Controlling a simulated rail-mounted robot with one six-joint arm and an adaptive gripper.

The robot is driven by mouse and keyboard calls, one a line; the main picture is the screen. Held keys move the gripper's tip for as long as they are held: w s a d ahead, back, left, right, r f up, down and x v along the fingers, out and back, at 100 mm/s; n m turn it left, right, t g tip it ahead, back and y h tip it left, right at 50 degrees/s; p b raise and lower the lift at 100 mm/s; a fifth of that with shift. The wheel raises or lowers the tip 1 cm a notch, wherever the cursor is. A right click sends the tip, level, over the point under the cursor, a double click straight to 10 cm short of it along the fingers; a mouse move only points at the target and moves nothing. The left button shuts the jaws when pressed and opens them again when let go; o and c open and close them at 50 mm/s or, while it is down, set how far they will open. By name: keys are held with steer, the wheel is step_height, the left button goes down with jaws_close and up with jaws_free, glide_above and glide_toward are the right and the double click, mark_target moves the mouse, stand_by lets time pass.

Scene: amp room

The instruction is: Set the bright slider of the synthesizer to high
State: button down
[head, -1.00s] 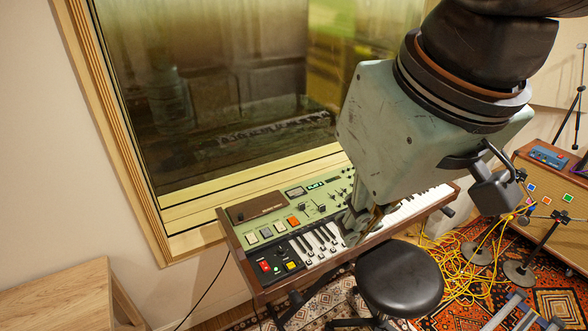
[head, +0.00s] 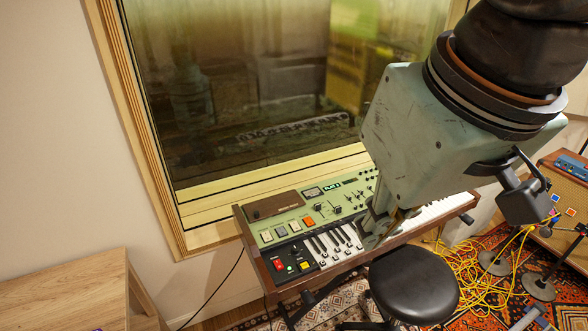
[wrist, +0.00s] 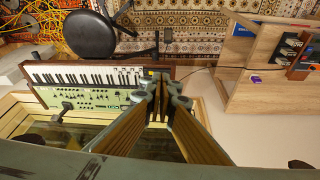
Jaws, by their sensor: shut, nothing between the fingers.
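The synthesizer (head: 262,228) has a wooden case, a green panel and white keys, and it stands below the window. Its panel carries sliders (head: 337,209), coloured buttons and small knobs. The labels are too small to read, so I cannot tell which slider is the bright one or how it is set. My gripper (head: 372,240) is shut and empty, tilted down over the keys in the head view, and hides part of the panel and keyboard. In the wrist view the shut fingers (wrist: 158,78) appear in front of the synthesizer (wrist: 80,98).
A black round stool (head: 413,284) stands close in front of the keyboard. The window (head: 230,90) rises behind the synthesizer. A wooden table (head: 65,290) is at the lower left. Yellow cables (head: 470,280) and stands lie on the rug at right.

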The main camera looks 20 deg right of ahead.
steer(key=c, duration=2.8)
jaws_free()
steer(key=shift+w, duration=0.15)
steer(key=shift+o, duration=1.2)
steer(key=shift+w+d+r, duration=0.1)
steer(key=shift+w+r, duration=0.15)
steer(key=shift+w, duration=0.3)
steer(key=w+d+f+g+p, duration=0.1)
steer(key=w+d+f, duration=0.15)
steer(key=w, duration=0.75)
steer(key=w+d+f+p, duration=0.1)
steer(key=w+d, duration=0.3)
steer(key=w, duration=0.6)
steer(key=w+d+f+g+p, duration=0.1)
steer(key=w+d, duration=0.2)
steer(key=w, duration=0.8)
steer(key=w+d+f+p, duration=0.1)
steer(key=w+d+f, duration=0.4)
steer(key=f, duration=0.4)
steer(key=w+d+f+n+g+p, duration=0.1)
steer(key=w+d+f, duration=0.4)
steer(key=f, duration=0.5)
steer(key=w+d+f+g+p, duration=0.1)
steer(key=w+d+f, duration=0.4)
steer(key=w+f, duration=0.4)
steer(key=shift+f, duration=0.35)
steer(key=shift+f, duration=0.15)
